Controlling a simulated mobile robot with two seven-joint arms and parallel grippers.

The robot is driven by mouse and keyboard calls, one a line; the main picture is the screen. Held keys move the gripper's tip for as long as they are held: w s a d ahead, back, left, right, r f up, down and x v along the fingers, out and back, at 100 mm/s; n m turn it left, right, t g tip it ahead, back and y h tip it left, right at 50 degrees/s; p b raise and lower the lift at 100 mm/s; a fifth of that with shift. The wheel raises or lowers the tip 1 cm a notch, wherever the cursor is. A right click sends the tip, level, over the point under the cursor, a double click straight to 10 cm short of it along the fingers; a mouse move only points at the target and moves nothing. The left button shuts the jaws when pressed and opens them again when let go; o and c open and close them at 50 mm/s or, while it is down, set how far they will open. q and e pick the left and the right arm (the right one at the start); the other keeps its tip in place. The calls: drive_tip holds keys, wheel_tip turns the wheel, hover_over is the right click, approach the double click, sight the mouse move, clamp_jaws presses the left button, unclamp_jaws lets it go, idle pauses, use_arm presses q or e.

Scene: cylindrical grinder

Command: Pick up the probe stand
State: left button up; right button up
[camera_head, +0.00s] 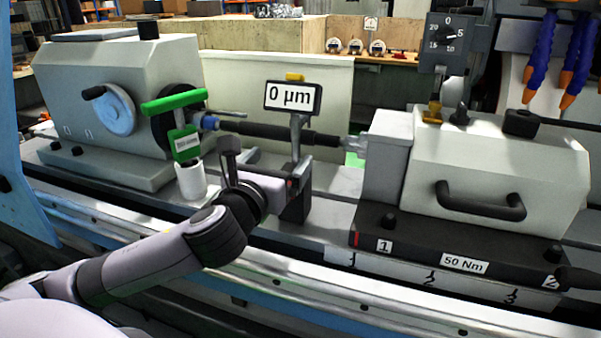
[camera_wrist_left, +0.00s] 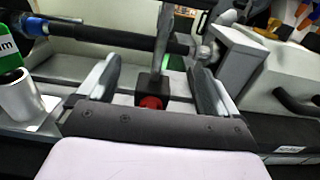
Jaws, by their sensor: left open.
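The probe stand (camera_head: 299,137) is upright on the grinder bed, with a grey post, a dark base block and a "0 µm" display (camera_head: 292,97) on top. In the left wrist view its post (camera_wrist_left: 161,50) rises between my fingers, and a red knob (camera_wrist_left: 150,102) shows at its dark base. My left gripper (camera_head: 291,182) is at the lower part of the stand in the head view. In the wrist view the left gripper (camera_wrist_left: 158,75) is open, with one finger on each side of the stand and visible gaps. Finger contact cannot be told. My right gripper is not in view.
A dark cylindrical workpiece (camera_head: 265,131) runs behind the stand between headstock (camera_head: 120,70) and tailstock (camera_head: 490,160). A green-handled tool (camera_head: 175,102) and a white cup (camera_head: 191,181) stand left of the gripper. A black torque-marked block (camera_head: 460,250) lies at right.

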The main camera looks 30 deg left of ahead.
use_arm(q)
wheel_tip(320, 180, down, 8)
drive_tip(key=b, duration=0.1)
drive_tip(key=p+x, duration=0.1)
drive_tip(key=x, duration=0.6)
drive_tip(key=shift+d+r, duration=0.1)
drive_tip(key=shift+c, duration=0.3)
